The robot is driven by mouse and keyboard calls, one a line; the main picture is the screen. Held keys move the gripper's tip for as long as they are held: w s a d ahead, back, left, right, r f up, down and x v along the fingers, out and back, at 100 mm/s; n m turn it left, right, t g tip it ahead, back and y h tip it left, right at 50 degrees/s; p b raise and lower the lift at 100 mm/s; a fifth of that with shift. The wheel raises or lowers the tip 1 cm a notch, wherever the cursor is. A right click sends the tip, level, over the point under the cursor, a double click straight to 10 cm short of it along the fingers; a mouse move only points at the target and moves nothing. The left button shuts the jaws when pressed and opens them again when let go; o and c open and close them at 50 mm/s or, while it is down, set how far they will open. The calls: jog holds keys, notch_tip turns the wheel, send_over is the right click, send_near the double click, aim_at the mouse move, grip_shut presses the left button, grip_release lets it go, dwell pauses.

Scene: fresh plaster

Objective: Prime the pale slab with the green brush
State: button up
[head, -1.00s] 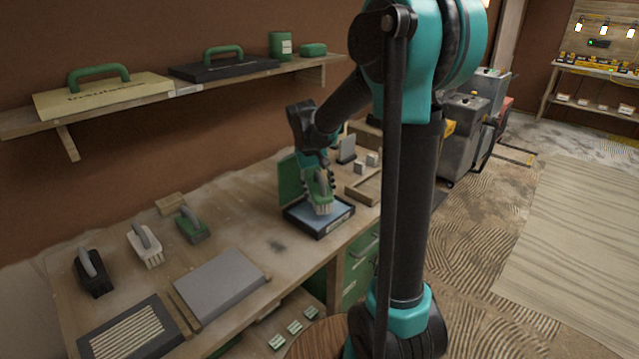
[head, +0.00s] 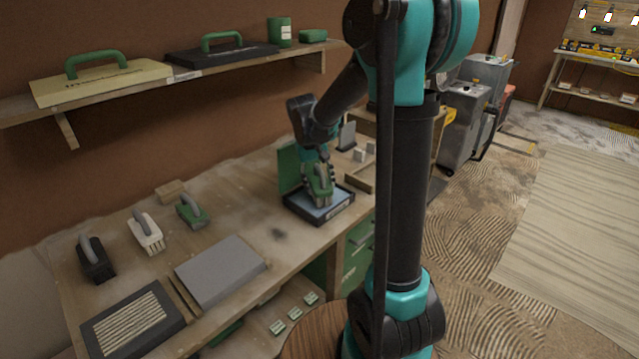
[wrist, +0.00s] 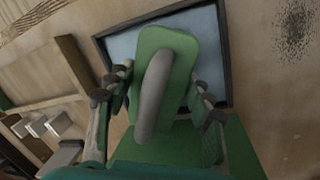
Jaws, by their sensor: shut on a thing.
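My gripper (head: 318,178) is shut on a green brush (head: 321,191) with a grey handle, over a dark-rimmed tray (head: 333,216) of pale blue on the bench. The brush's bristle end is low inside the tray outline; whether it touches the blue surface is unclear. In the wrist view the brush (wrist: 178,47) lies between my fingers (wrist: 160,92), in front of the tray (wrist: 227,50), its bristles hidden. The pale grey slab (head: 222,270) lies flat on the bench, left of the tray, apart from the brush.
A dark-framed ribbed panel (head: 130,325) lies front left. A green board (head: 289,171) stands behind the tray. Bench between slab and tray is clear. A shelf (head: 185,78) runs above.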

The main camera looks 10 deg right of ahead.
aim_at(320, 170)
jog(key=shift+f, duration=0.55)
dwell(1.4)
jog(key=shift+r, duration=3.55)
